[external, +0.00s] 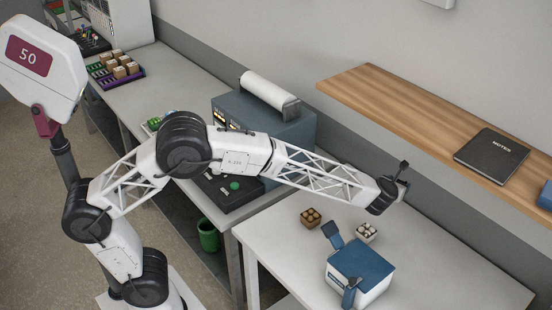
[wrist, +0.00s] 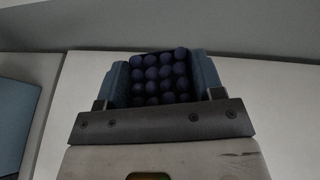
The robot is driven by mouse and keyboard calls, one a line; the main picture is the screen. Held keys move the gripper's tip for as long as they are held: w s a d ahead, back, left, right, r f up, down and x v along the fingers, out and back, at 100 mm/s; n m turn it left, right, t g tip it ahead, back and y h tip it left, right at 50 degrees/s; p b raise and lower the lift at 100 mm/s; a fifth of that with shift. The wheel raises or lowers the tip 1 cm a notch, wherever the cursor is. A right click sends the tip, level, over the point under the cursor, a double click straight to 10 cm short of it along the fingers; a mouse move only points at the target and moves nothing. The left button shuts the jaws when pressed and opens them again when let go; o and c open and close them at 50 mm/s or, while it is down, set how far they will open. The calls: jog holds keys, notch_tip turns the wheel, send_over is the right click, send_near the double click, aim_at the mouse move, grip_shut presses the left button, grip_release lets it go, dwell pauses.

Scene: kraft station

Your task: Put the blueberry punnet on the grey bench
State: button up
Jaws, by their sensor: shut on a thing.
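The blueberry punnet (wrist: 160,78) shows in the wrist view as a block of dark blue round berries. My gripper (wrist: 163,85) is shut on it, with a blue-grey finger on each side. In the external view my gripper (external: 400,182) is raised above the back part of the pale grey bench (external: 450,250) at front right; the punnet cannot be made out clearly there. A pale surface (wrist: 260,100) lies below in the wrist view, and the punnet's height above it is hard to judge.
A wooden shelf (external: 400,100) with a black notebook (external: 491,156) is behind. The bench's right part is clear.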

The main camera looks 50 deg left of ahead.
jog(key=s+d+f+n+y, duration=0.1)
jog(key=s+d, duration=0.2)
jog(key=d, duration=0.4)
jog(key=s+d+f, duration=0.1)
jog(key=s+d, duration=0.2)
jog(key=d, duration=0.4)
jog(key=n+y, duration=0.1)
send_over(415, 281)
jog(key=shift+f, duration=0.55)
jog(key=shift+f, duration=0.1)
jog(key=shift+f, duration=3.05)
jog(key=shift+f, duration=1.9)
jog(key=shift+f, duration=0.1)
jog(key=o, duration=0.9)
jog(key=shift+o, duration=0.2)
